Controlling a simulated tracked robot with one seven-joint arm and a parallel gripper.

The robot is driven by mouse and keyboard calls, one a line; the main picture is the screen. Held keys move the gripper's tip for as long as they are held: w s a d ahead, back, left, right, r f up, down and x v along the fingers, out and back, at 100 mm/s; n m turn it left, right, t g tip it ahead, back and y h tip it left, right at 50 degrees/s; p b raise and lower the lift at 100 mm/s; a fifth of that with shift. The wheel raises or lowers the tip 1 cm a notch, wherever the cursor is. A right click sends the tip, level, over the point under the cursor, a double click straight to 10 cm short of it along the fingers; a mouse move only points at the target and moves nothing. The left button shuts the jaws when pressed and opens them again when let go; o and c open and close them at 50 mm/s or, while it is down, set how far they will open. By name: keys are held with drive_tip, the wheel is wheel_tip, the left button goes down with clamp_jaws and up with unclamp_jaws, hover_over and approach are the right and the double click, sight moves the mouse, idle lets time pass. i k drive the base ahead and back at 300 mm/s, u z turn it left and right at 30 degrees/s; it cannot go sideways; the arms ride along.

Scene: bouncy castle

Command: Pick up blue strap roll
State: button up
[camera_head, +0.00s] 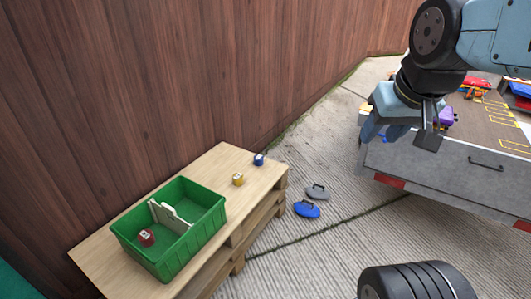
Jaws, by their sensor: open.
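The blue strap roll (259,159) is a small blue roll with a pale marking. It stands on the wooden pallet stand (220,160), near its far right end by the fence. My gripper (404,132) is at the upper right, in front of the grey cart's near edge. It is open, with nothing seen between its fingers. It is well to the right of the blue roll and apart from it.
A yellow roll (238,179) stands near the blue one. A green crate (205,237) with a divider holds a red roll (147,238). A grey object (318,192) and a blue object (307,209) lie on the ground. A grey cart (440,172) carries several coloured things.

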sight(259, 159)
drive_tip(key=z, duration=0.3)
drive_tip(key=i, duration=1.95)
drive_tip(key=u, duration=0.95)
drive_tip(key=k, duration=0.8)
drive_tip(key=u, duration=0.15)
drive_tip(key=i, duration=0.85)
drive_tip(key=z, duration=0.1)
